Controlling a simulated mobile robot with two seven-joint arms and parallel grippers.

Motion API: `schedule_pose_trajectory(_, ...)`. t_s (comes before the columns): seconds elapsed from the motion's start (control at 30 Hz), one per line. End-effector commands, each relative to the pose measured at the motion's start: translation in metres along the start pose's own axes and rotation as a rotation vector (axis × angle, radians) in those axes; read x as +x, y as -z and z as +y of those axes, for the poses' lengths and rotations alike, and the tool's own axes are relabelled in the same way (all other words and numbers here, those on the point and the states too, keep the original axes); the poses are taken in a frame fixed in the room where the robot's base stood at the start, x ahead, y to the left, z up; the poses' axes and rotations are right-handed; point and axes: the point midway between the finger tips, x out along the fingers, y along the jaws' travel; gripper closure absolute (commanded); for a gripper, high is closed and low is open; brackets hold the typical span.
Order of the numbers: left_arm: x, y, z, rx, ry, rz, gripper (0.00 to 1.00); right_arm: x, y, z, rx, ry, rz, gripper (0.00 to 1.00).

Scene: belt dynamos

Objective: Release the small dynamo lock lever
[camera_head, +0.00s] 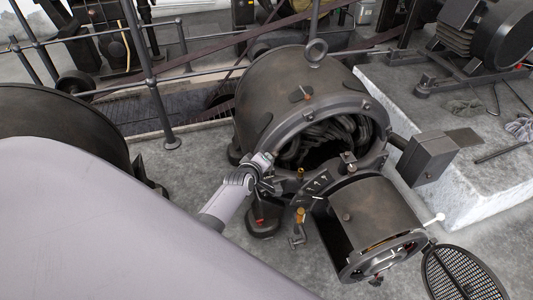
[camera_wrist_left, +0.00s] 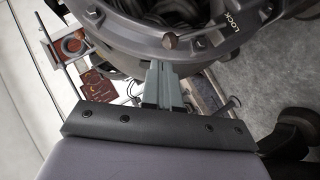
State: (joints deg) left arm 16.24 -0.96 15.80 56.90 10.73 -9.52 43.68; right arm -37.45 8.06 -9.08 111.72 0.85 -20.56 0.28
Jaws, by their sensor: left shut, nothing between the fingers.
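The small dynamo (camera_head: 375,210) sits in front of the larger open dynamo housing (camera_head: 270,100). A lever with a white ball end (camera_head: 437,218) sticks out at its right side. Brass-topped levers (camera_head: 300,215) stand at its left; I cannot tell which of these is the lock lever. My left gripper (camera_head: 263,160) is at the lower left of the large housing's round rim; its fingers are shut and empty.
A grey box (camera_head: 427,157) juts out right of the large housing. A mesh cover (camera_head: 460,275) hangs open at the lower right. A pale stone plinth (camera_head: 480,190) with tools is at right. Railings (camera_head: 150,80) run behind. A dark drum (camera_head: 55,120) is at left.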

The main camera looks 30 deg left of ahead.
Motion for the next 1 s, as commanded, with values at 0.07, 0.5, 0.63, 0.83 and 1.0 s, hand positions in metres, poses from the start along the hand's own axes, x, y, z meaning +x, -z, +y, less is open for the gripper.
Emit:
schedule_pose_trajectory(0.07,-0.013,0.003,0.006,0.001,0.0,-0.001,1.0,-0.01,0.012,0.0,-0.002,-0.001,-0.002,1.0)
schedule_pose_trajectory(0.5,-0.064,0.002,0.007,0.002,-0.001,0.0,1.0,-0.04,0.057,0.0,-0.004,-0.002,0.009,1.0)
schedule_pose_trajectory(0.63,-0.077,0.001,0.005,0.001,-0.001,0.0,1.0,-0.045,0.065,0.0,-0.003,-0.002,0.009,1.0)
schedule_pose_trajectory(0.83,-0.087,0.0,0.004,-0.001,-0.002,0.0,1.0,-0.048,0.069,0.0,-0.003,-0.001,0.009,1.0)
schedule_pose_trajectory(1.0,-0.088,0.0,0.003,0.0,-0.002,0.0,1.0,-0.048,0.068,0.0,-0.003,-0.001,0.009,1.0)
